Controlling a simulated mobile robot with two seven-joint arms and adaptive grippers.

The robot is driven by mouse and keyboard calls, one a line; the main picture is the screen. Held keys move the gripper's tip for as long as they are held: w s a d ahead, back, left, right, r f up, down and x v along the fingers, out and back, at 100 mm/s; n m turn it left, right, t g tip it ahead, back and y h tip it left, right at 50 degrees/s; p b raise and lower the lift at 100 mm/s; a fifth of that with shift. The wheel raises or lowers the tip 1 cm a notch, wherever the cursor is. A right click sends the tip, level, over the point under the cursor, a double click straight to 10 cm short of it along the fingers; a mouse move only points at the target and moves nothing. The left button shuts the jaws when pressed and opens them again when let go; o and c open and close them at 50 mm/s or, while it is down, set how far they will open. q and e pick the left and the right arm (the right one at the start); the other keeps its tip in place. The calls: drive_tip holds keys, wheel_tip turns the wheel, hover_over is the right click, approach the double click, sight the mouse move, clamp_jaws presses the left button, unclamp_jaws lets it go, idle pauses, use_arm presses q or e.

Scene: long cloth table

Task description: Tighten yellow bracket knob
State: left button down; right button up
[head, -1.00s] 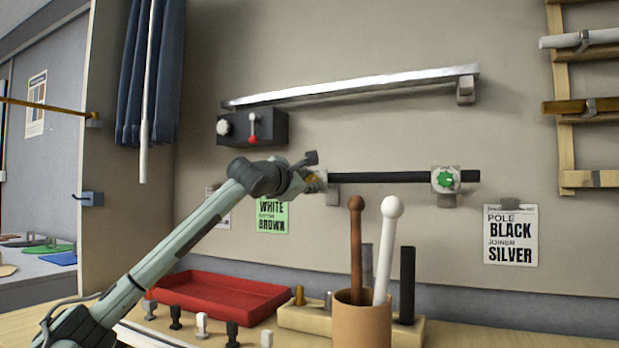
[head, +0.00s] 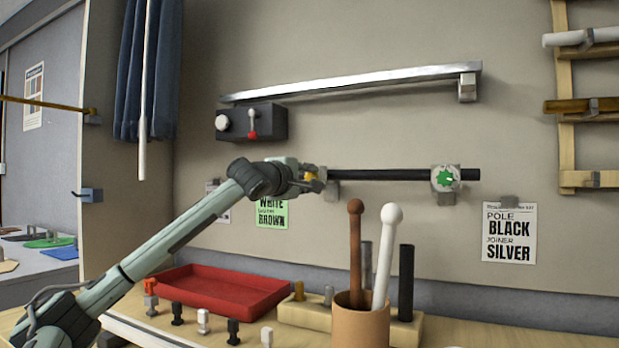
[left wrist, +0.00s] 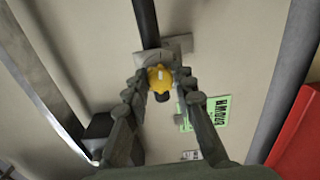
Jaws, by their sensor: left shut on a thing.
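The yellow bracket knob (left wrist: 160,78) sits on the front of a grey bracket (left wrist: 178,46) that carries the left end of a black pole (head: 385,175). In the head view the knob (head: 312,170) is partly hidden by my left gripper (head: 309,181). In the left wrist view the two fingers of this gripper (left wrist: 160,84) are on both sides of the knob, shut on it. A green knob (head: 445,178) sits on the right bracket. My right gripper is not in view.
A silver rail (head: 350,83) and a black box with a red-tipped lever (head: 272,122) are above on the wall. Below are a red tray (head: 215,308), a brown pot (head: 360,325) holding rods, and several small pegs on the table.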

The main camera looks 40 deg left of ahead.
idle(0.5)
use_arm(q)
drive_tip(key=c, duration=1.3)
unclamp_jaws()
drive_tip(key=shift+o, duration=0.2)
drive_tip(key=v, duration=1.2)
